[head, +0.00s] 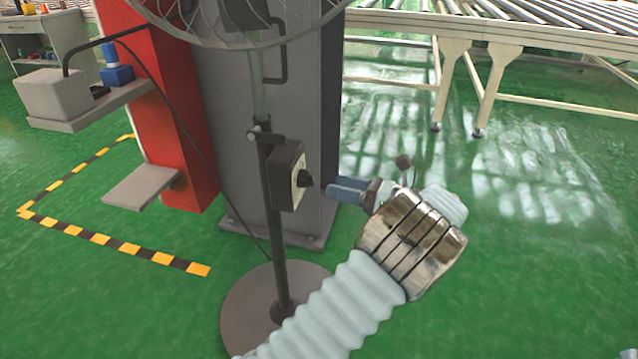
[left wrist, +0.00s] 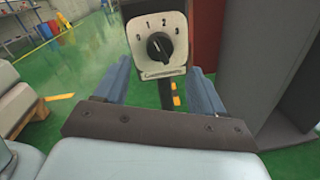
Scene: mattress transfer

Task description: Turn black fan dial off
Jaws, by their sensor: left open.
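The black fan dial (head: 305,179) is a dark knob on the side of a control box (head: 285,172) on the fan's pole. In the left wrist view the black dial (left wrist: 160,46) sits on a pale plate with numbers around its upper edge. I cannot tell for certain which number the knob points at. My left gripper (head: 335,188) is just right of the dial, pointing at it, with a small gap. In the left wrist view my left gripper (left wrist: 160,68) is open, with its blue fingers on either side below the dial, holding nothing. My right gripper is not in view.
The fan's wire cage (head: 240,40) is above and its round base (head: 240,310) below on the green floor. A grey and red machine column (head: 225,130) stands close behind the pole. A roller conveyor (head: 500,35) is at the back right. Floor right of my arm is clear.

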